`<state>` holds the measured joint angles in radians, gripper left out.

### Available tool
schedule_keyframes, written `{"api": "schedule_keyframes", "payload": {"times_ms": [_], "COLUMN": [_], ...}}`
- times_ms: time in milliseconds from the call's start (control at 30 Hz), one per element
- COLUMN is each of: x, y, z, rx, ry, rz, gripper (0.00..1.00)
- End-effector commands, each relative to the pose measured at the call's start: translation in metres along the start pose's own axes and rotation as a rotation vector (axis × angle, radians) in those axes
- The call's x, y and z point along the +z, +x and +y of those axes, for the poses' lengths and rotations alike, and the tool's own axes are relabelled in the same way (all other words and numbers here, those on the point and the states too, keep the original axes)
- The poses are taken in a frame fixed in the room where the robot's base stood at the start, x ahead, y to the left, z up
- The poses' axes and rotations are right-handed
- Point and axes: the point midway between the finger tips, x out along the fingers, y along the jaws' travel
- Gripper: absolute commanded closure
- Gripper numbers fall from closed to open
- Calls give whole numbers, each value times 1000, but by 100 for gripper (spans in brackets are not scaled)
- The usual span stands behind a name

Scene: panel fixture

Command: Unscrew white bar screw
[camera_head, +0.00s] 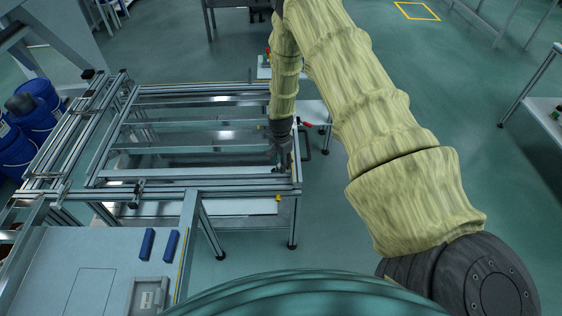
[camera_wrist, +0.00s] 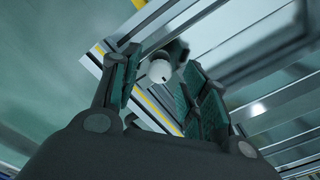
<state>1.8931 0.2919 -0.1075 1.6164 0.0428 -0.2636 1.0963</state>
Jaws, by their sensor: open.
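A white round screw head (camera_wrist: 160,71) with a small dark mark shows in the wrist view, at the end of a metal bar of the frame. My gripper (camera_wrist: 158,82) is open, with one finger to the left of the screw head and the other to the right. The screw head appears between or just beyond the fingertips; I cannot tell whether they touch it. In the head view my gripper (camera_head: 281,160) points down at the right end of the frame's front bars. The screw itself is too small or hidden to make out there.
The aluminium panel frame (camera_head: 160,190) has several parallel bars and stands on legs. A grey table (camera_head: 60,260) with two blue blocks (camera_head: 158,245) is at the front left. Blue barrels (camera_head: 40,95) stand at the far left.

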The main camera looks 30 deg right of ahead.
Motion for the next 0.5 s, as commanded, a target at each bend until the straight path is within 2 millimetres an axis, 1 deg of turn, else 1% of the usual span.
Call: {"api": "schedule_keyframes", "payload": {"times_ms": [167, 433, 500], "x": [0, 0, 0], "y": [5, 6, 6], "z": [0, 0, 0], "rx": [-1, -1, -1], "ry": [0, 0, 0], "rz": [0, 0, 0], "gripper": [55, 55, 68]}}
